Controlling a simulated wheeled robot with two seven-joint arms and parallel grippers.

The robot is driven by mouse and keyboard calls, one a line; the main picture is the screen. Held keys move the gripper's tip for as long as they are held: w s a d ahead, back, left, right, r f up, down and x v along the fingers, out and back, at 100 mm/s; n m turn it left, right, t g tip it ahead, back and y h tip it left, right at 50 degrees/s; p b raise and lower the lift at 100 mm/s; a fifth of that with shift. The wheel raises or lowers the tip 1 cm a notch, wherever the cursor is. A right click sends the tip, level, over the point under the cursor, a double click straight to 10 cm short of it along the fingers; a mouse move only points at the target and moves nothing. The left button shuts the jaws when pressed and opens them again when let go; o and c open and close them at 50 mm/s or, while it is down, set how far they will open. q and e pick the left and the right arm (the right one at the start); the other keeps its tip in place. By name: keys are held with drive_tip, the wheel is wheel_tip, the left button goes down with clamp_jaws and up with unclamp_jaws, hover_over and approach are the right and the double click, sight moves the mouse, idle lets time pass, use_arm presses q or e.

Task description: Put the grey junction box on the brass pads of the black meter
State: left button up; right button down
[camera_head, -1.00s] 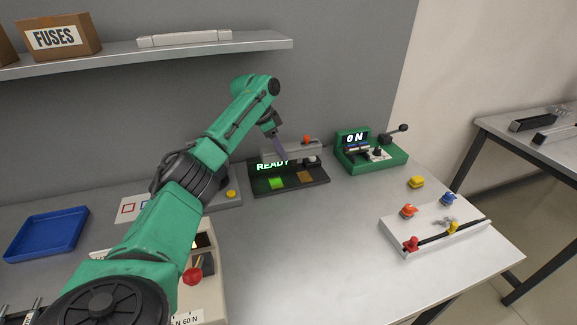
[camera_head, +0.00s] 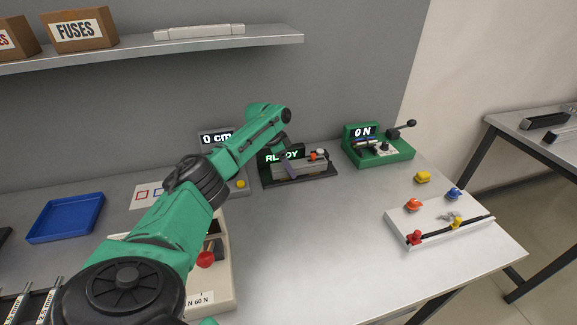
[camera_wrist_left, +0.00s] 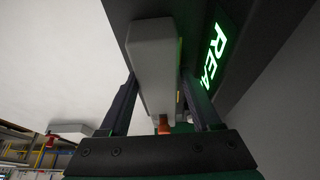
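The grey junction box (camera_head: 316,167), a long block with an orange-red knob and a pale one, lies low over the black meter (camera_head: 326,181), covering its pads. I cannot tell whether it touches them. The meter's screen reads READY, partly hidden by my arm. My left gripper (camera_head: 290,170) is at the box, one dark finger in front of it. In the left wrist view the fingers (camera_wrist_left: 158,84) stand on both sides of the box (camera_wrist_left: 152,50) and look closed on it; the lit screen (camera_wrist_left: 215,55) is at the right. My right gripper is out of view.
A green tester (camera_head: 378,152) reading 0 N stands right of the meter. A grey device (camera_head: 217,138) reading 0 cm is on the left. A white fixture (camera_head: 440,222) with coloured knobs and a yellow block (camera_head: 422,177) are at the right. A blue tray (camera_head: 66,217) lies left.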

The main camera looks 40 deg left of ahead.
use_arm(q)
drive_tip(key=v, duration=1.2)
drive_tip(key=shift+b, duration=0.45)
drive_tip(key=shift+r, duration=0.1)
